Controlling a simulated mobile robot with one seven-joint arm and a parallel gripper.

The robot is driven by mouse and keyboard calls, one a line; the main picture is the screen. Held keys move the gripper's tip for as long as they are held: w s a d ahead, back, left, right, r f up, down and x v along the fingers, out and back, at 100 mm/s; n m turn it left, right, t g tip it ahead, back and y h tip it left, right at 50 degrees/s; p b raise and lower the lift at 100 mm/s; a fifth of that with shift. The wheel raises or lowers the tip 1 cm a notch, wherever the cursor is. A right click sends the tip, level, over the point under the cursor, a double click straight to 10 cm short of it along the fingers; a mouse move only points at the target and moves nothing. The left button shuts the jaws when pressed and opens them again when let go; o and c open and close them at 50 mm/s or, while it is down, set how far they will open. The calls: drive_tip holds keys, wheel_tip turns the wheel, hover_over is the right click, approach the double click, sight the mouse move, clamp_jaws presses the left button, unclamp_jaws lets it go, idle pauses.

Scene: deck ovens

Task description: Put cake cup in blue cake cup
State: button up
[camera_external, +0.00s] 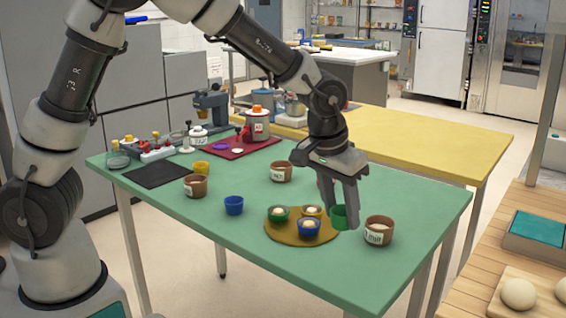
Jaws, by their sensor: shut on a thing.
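My gripper (341,219) points down near the right end of the green table. It is shut on a green cake cup (340,213), which shows between its fingers. I cannot tell whether this cup touches the table. An empty-looking blue cake cup (234,205) stands alone to the left. On a round brown board (278,234), just left of my gripper, stand a filled green cup (278,215), a filled yellow cup (312,212) and a filled blue cup (309,229).
A labelled brown pot (379,231) stands close right of my gripper. Two more brown pots stand behind (281,172) and left (195,187). A yellow cup (201,168) stands further left. The green table's (185,212) front left is clear.

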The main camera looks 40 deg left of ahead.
drive_tip(key=w+a+r+n+y+p, duration=0.1)
drive_tip(key=w+a+n+p, duration=0.1)
drive_tip(key=a, duration=0.7)
drive_tip(key=w+a+r+n+p, duration=0.1)
drive_tip(key=w+a+r+n, duration=0.1)
drive_tip(key=a, duration=0.6)
drive_tip(key=r+n+y+p, duration=0.1)
drive_tip(key=r+n+p, duration=0.1)
drive_tip(key=n, duration=0.2)
hover_over(234, 206)
drive_tip(key=w, duration=0.2)
drive_tip(key=shift+s+a+f+b, duration=0.15)
drive_tip(key=shift+a+f, duration=0.15)
drive_tip(key=shift+f, duration=1.45)
drive_tip(key=shift+s+a+f+b, duration=0.15)
drive_tip(key=shift+a+f, duration=0.1)
drive_tip(key=shift+f, duration=1.55)
drive_tip(key=shift+a+f+b, duration=0.15)
drive_tip(key=shift+a+f, duration=0.15)
drive_tip(key=shift+f, duration=1.45)
drive_tip(key=shift+f+g+b, duration=0.3)
drive_tip(key=shift+f+b, duration=0.25)
drive_tip(key=shift+f, duration=0.05)
drive_tip(key=o, duration=1)
drive_tip(key=shift+r, duration=0.15)
